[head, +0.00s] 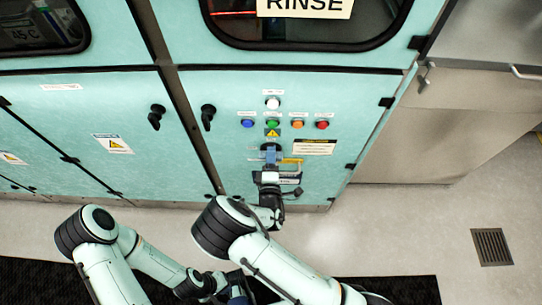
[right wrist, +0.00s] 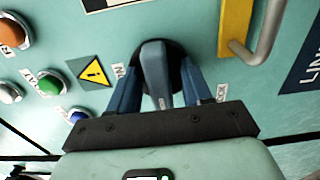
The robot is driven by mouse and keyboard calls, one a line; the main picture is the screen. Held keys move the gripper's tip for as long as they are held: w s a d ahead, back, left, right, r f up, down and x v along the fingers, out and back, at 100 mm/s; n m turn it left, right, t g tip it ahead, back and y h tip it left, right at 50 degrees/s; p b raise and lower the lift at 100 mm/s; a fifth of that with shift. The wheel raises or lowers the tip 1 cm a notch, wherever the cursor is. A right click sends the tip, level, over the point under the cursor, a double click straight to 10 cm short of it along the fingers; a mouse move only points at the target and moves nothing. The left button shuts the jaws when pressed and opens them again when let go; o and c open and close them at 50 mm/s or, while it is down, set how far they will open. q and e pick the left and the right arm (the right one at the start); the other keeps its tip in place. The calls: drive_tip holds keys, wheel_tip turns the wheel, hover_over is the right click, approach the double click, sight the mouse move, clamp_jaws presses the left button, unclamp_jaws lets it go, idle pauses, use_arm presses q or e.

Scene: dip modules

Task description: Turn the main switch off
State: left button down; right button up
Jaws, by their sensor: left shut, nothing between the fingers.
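The main switch, a rotary handle on a black round base, is on the teal panel below the coloured buttons. In the right wrist view its grey-blue handle (right wrist: 155,75) stands between my right gripper's two blue fingers (right wrist: 160,88), with dark gaps showing beside it. A partly covered "ON" label is left of the base and another partly hidden label is at the right. In the head view my right gripper (head: 270,155) covers most of the switch. My left gripper (head: 238,292) is shut and empty, low over the floor at the bottom edge, away from the panel.
Above the switch are a white (head: 272,102), blue (head: 247,124), green (head: 272,124), orange (head: 297,124) and red button (head: 322,125). A yellow bracket with a metal loop (right wrist: 270,30) is close beside the right finger. Black door handles (head: 207,116) are at the left.

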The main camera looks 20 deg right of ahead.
drive_tip(key=shift+s, duration=0.1)
use_arm(q)
drive_tip(key=shift+w+f+b, duration=0.1)
drive_tip(key=shift+f+b, duration=0.15)
drive_tip(key=shift+b, duration=0.05)
use_arm(e)
drive_tip(key=v, duration=1.3)
drive_tip(key=shift+s, duration=0.1)
drive_tip(key=s+d+f+m+g+y+p, duration=0.1)
drive_tip(key=s+d+f+m+g+p, duration=0.1)
drive_tip(key=s+d+f+m+g, duration=0.35)
drive_tip(key=s+d+f+m+g+p, duration=0.2)
drive_tip(key=f+m+g, duration=0.3)
drive_tip(key=f, duration=0.4)
use_arm(q)
wheel_tip(320, 180, up, 8)
drive_tip(key=w+p, duration=0.2)
drive_tip(key=p, duration=0.2)
drive_tip(key=shift+r, duration=0.25)
use_arm(e)
drive_tip(key=s+a+r+m+g+y, duration=0.2)
drive_tip(key=s+a+m+g+y, duration=0.1)
drive_tip(key=s+m+g+y, duration=0.4)
drive_tip(key=s+m+g, duration=0.1)
drive_tip(key=s, duration=0.2)
drive_tip(key=shift+a+y, duration=0.3)
drive_tip(key=shift+a, duration=0.05)
